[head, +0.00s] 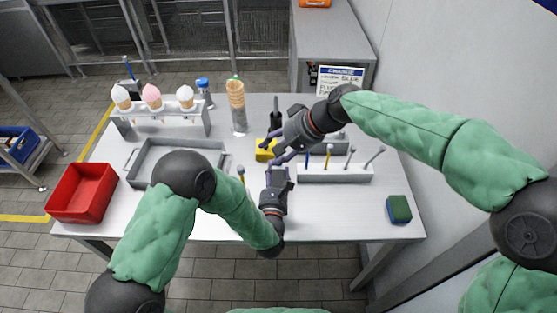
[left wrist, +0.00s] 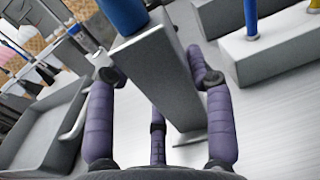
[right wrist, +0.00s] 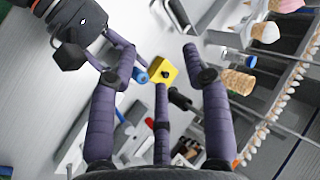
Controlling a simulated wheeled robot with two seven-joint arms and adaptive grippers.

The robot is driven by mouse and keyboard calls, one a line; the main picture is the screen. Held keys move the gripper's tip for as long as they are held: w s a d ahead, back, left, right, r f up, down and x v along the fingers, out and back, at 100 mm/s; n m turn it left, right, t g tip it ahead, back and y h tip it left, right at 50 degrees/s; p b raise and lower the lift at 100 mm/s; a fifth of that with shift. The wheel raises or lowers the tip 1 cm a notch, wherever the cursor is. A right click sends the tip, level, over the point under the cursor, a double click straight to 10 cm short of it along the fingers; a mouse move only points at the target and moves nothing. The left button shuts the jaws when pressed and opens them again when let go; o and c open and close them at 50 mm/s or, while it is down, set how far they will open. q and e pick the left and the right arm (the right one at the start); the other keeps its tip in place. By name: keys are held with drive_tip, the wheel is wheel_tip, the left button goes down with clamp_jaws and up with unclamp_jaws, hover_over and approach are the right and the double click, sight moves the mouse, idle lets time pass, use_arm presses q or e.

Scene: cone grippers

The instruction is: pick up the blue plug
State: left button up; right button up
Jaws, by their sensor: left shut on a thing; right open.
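The blue plug (left wrist: 125,15) is a blue cylinder on a long grey block that runs between the fingers of my left gripper (left wrist: 155,76) in the left wrist view. My left gripper is shut on it, low over the middle of the table. In the right wrist view the blue end (right wrist: 140,76) shows beside the left fingers, close to a yellow block (right wrist: 164,72) with a dark hole. My right gripper (right wrist: 150,62) is open, with its fingers spread around the yellow block and nothing visibly gripped. In the head view the two grippers nearly meet and hide the plug.
A grey rack (head: 335,174) with several coloured pegs stands just right of the grippers. A grey tray (head: 150,161), a red bin (head: 82,193) and an ice-cream cone stand (head: 160,125) are left. A green-blue sponge (head: 398,209) lies right.

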drive_tip(key=w+r+m+g+h, duration=0.3)
drive_tip(key=m+h, duration=0.4)
drive_tip(key=m, duration=1.3)
drive_tip(key=shift+t, duration=0.4)
drive_tip(key=f, duration=0.2)
drive_tip(key=w+f, duration=0.1)
drive_tip(key=f, duration=0.1)
drive_tip(key=d+f, duration=0.1)
drive_tip(key=f, duration=0.1)
drive_tip(key=shift+w+f, duration=0.25)
drive_tip(key=shift+w+a+f, duration=0.1)
drive_tip(key=shift+f, duration=1.35)
drive_tip(key=shift+a+f, duration=0.1)
drive_tip(key=shift+f, duration=1.35)
drive_tip(key=c, duration=0.9)
